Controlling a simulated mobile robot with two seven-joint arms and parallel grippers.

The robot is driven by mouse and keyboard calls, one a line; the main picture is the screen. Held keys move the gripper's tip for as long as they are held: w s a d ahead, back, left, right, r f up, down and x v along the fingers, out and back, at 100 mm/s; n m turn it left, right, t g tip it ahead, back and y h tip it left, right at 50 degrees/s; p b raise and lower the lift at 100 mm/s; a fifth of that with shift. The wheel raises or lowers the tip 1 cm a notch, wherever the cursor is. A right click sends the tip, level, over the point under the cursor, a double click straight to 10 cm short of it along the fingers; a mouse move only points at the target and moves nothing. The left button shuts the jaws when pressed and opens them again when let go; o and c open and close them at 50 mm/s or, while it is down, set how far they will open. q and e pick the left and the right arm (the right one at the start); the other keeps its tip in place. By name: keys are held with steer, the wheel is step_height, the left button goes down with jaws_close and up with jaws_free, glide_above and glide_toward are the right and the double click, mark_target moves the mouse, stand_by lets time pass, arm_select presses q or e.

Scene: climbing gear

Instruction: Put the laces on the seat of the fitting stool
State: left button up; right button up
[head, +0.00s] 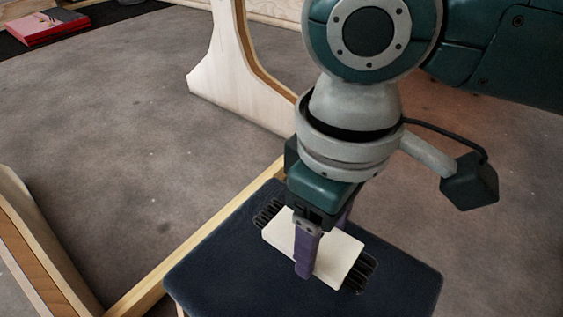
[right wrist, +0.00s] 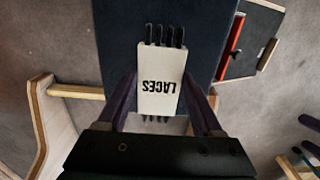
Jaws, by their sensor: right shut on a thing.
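The laces (head: 341,259) are a bundle of black strands in a white band, marked LACES in the right wrist view (right wrist: 160,83). My right gripper (head: 308,268) points down with its purple fingers shut on the white band, one on each side. The fitting stool's seat (head: 215,270) is a dark blue padded top, directly under the laces; it also shows in the right wrist view (right wrist: 118,35). The laces are flat, at or very close above the seat; I cannot tell if they touch.
A red item (head: 45,27) lies on a black mat at the far left. Bare seat surrounds the laces.

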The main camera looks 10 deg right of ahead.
steer(key=b, duration=0.2)
glide_above(312, 284)
step_height(312, 284, down, 6)
steer(key=shift+r, duration=0.1)
step_height(312, 284, down, 4)
steer(key=b, duration=0.3)
arm_select(q)
step_height(312, 284, down, 6)
steer(key=shift+f, duration=0.15)
arm_select(e)
steer(key=o, duration=1.3)
